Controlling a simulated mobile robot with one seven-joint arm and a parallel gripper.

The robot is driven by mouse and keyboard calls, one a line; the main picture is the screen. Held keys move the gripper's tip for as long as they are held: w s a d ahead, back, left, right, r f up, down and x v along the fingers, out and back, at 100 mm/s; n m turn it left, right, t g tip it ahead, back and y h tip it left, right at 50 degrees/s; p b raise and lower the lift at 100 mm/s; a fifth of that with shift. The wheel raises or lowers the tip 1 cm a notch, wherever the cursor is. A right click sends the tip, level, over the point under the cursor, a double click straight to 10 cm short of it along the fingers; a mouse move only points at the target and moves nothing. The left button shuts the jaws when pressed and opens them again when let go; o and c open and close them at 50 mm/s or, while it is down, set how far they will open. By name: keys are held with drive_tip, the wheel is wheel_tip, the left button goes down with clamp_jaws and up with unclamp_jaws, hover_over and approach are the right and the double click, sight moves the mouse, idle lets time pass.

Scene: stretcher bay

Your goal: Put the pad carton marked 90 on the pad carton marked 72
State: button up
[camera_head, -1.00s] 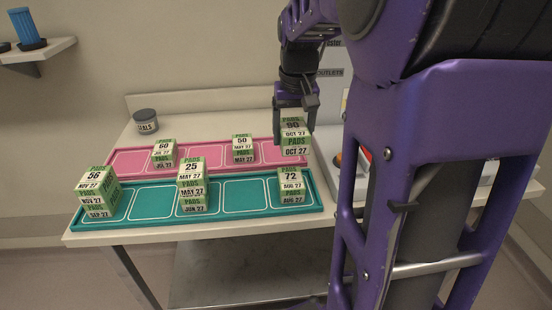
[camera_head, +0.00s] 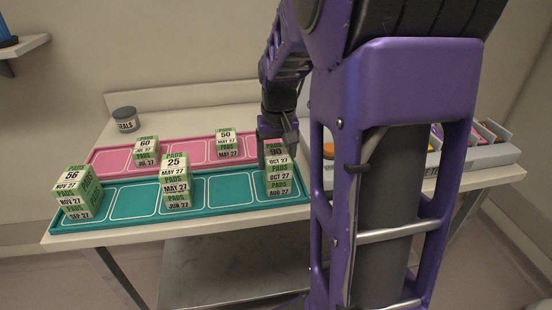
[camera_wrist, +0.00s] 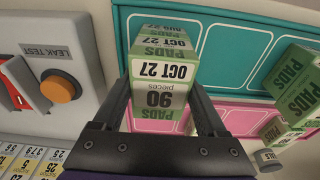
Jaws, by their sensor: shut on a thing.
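The pad carton marked 90 (camera_head: 277,152) is a white and green box above the right end of the teal tray. It sits directly over the carton dated AUG 27 (camera_head: 279,188), whose 72 marking is now covered. No gap shows between them, though firm contact cannot be told. My gripper (camera_head: 276,143) is shut on the carton marked 90. In the wrist view, the fingers hold its sides (camera_wrist: 160,97), with the 90 face towards the camera and the AUG 27 carton (camera_wrist: 189,24) just beyond.
The teal tray (camera_head: 120,207) also holds the 56 stack (camera_head: 77,192) and 25 stack (camera_head: 175,180). The pink tray (camera_head: 115,160) behind holds cartons marked 60 and 50. A SEALS jar (camera_head: 126,120) stands behind. A leak test unit (camera_wrist: 62,84) with an orange knob is close by.

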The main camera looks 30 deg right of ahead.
sight(279, 158)
drive_tip(key=o, duration=1.5)
drive_tip(key=shift+f, duration=0.1)
wheel_tip(279, 158, up, 12)
drive_tip(key=s+p, duration=0.1)
drive_tip(key=p, duration=0.1)
drive_tip(key=shift+s+a, duration=0.3)
drive_tip(key=shift+s, duration=0.05)
drive_tip(key=shift+d, duration=0.15)
